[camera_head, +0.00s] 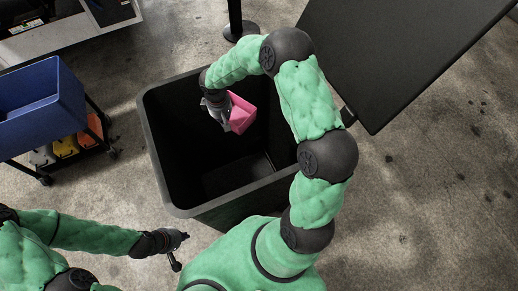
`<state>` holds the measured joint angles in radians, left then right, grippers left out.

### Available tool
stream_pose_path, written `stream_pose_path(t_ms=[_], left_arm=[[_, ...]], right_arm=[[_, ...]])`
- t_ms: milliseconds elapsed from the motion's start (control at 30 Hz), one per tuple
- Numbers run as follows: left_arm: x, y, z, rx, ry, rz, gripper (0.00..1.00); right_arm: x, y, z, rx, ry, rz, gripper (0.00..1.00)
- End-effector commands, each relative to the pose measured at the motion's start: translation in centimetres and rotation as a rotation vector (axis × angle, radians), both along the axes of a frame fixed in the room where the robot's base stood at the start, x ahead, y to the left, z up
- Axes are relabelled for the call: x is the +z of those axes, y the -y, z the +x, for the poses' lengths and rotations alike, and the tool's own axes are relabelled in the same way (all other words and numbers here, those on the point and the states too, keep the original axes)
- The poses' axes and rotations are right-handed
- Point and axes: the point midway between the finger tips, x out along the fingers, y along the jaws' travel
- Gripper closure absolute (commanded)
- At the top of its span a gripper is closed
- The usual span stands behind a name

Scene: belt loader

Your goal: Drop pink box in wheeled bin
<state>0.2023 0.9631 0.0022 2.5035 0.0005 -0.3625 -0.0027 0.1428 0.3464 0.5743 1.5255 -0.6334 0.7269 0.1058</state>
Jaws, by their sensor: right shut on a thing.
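The pink box (240,112) is held above the open mouth of the black wheeled bin (165,170). My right gripper (228,118) is shut on the pink box, over the bin's upper middle part. The bin's inside looks dark, and I see nothing lying in it. My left gripper (177,253) is at the lower left, outside the bin and near its front left corner. It looks empty, but it is too small to tell how far its fingers are apart.
A cart with a blue bin (40,108) stands at the left, with small orange and yellow bins on its lower shelf. A large dark panel (400,50) is at the upper right. A black post (237,25) stands behind the bin. The floor at the right is clear.

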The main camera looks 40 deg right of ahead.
Motion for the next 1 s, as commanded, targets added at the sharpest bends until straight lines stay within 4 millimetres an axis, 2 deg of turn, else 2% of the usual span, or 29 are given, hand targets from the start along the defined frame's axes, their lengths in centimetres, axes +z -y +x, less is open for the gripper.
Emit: stream_pose_path(t_ms=[33,100,200,300,467,833,1000], left_arm=[[1.2,0.0,0.0,0.0,0.0,0.0,1.0],[1.7,0.0,0.0,0.0,-0.001,0.0,1.0],[2.1,0.0,0.0,0.0,-0.001,0.0,1.0],[2.0,0.0,0.0,0.0,-0.001,0.0,1.0],[1.4,0.0,-0.1,0.001,-0.001,0.0,1.0],[-0.8,0.0,0.0,0.001,-0.001,0.0,1.0],[-1.3,0.0,0.0,0.0,-0.001,0.0,1.0]], right_arm=[[1.8,0.4,0.4,0.011,0.0,0.004,1.0],[3.0,0.8,0.8,0.028,0.001,0.011,1.0],[4.0,1.1,1.0,0.044,-0.002,0.016,1.0],[4.1,1.2,1.1,0.051,-0.003,0.019,1.0],[3.2,1.2,1.1,0.052,-0.003,0.019,1.0],[-0.7,1.1,1.1,0.052,-0.003,0.019,1.0],[-1.8,1.1,1.1,0.052,-0.002,0.018,1.0]])
